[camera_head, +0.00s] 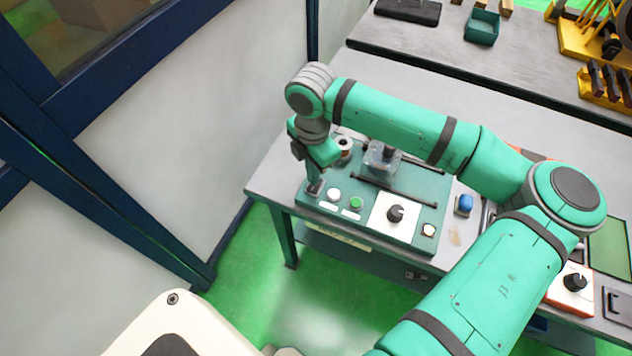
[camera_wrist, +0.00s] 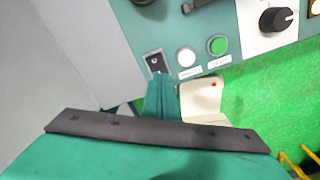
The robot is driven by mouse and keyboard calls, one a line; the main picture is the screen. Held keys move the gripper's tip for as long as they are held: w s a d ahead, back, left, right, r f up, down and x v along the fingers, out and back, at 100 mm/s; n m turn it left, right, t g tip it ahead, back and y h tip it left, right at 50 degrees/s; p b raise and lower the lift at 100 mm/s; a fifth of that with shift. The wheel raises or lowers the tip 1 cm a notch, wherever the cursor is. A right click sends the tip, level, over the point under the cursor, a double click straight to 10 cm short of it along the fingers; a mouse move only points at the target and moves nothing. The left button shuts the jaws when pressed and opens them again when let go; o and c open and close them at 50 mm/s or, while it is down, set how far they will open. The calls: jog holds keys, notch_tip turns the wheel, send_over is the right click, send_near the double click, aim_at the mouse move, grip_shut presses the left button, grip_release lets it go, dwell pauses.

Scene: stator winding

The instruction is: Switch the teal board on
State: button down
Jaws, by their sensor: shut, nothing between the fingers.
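The teal board (camera_head: 365,222) sits at the front left of the grey table; its front strip also shows in the wrist view (camera_wrist: 232,32). On that strip are a small black-plated toggle switch (camera_wrist: 155,61) at the left corner, a white button (camera_wrist: 186,56), a green button (camera_wrist: 217,45) and a black knob (camera_wrist: 275,19) on a white plate. My gripper (camera_head: 314,187) points down at the board's front left corner. In the wrist view its closed fingertips (camera_wrist: 158,78) are at the near edge of the switch plate; I cannot tell whether they touch the lever.
A spool (camera_head: 343,146) and a clear-covered part stand behind the buttons. A blue button (camera_head: 464,204) stands right of the board. Another panel with a knob (camera_head: 574,282) is at the right. A white wall (camera_head: 215,130) rises close on the left.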

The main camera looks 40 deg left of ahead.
aim_at(313, 188)
jog(key=shift+r, duration=1.2)
jog(key=shift+s+a+r, duration=0.1)
jog(key=shift+s+r, duration=0.05)
jog(key=shift+r, duration=0.7)
